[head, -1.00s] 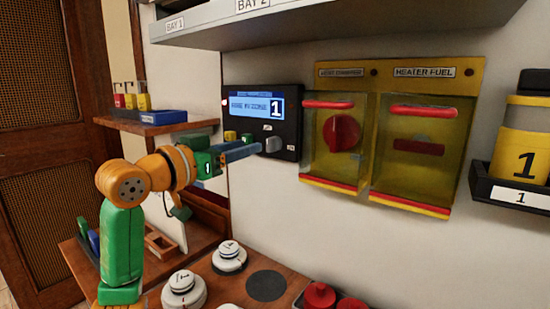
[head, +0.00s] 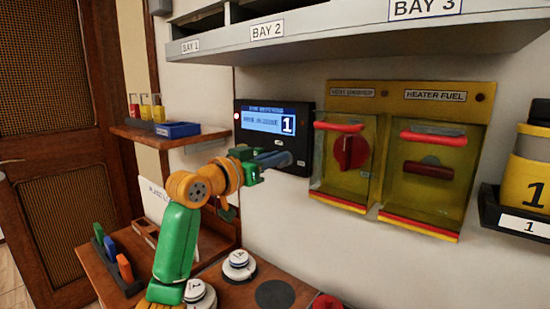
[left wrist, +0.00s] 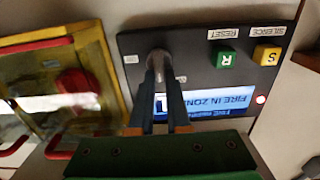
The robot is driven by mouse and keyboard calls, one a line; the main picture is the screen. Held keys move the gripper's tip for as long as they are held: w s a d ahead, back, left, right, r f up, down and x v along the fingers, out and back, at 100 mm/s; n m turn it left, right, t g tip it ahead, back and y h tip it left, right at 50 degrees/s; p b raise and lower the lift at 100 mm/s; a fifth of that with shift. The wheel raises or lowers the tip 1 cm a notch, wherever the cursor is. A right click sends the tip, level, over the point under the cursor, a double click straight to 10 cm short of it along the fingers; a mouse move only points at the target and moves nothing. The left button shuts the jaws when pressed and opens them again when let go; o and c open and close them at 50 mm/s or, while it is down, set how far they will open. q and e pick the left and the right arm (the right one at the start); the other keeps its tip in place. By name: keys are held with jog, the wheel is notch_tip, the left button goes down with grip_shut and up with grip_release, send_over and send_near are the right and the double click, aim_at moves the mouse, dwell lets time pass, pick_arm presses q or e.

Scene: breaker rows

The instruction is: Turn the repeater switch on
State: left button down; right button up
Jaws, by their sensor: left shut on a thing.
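The dark repeater panel (head: 297,150) is on the wall, with a blue screen (head: 270,122) showing a white 1. In the left wrist view the panel (left wrist: 200,62) appears upside down, and its screen (left wrist: 215,103) reads "FIRE IN ZONE". A grey switch knob (left wrist: 157,60) stands out from the panel there. My left gripper (head: 283,158) reaches the lower part of the panel from the left. In the left wrist view its fingers (left wrist: 161,80) are shut on the grey knob, one on each side. The fingers hide part of the knob, so its exact setting is unclear. My right gripper is not in view.
Green reset (left wrist: 227,60) and yellow silence (left wrist: 266,55) buttons sit beside the knob. Right of the panel are yellow covered boxes with a red rotary handle (head: 351,152) and a red bar (head: 428,169). A grey bay shelf (head: 330,38) overhangs above. White-topped pucks (head: 239,266) stand on the lower counter.

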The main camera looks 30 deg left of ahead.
pick_arm(q)
jog(key=shift+m, duration=0.4)
jog(key=shift+d+f+m+p, duration=0.2)
jog(key=shift+m+p, duration=1.25)
jog(key=shift+m, duration=1.4)
jog(key=shift+d+f+m+p, duration=0.2)
jog(key=shift+m+p, duration=1.3)
jog(key=shift+m, duration=1.4)
jog(key=shift+d+f+m+p, duration=0.2)
jog(key=shift+m+p, duration=1.25)
jog(key=shift+m, duration=1.4)
jog(key=c, duration=0.9)
grip_release()
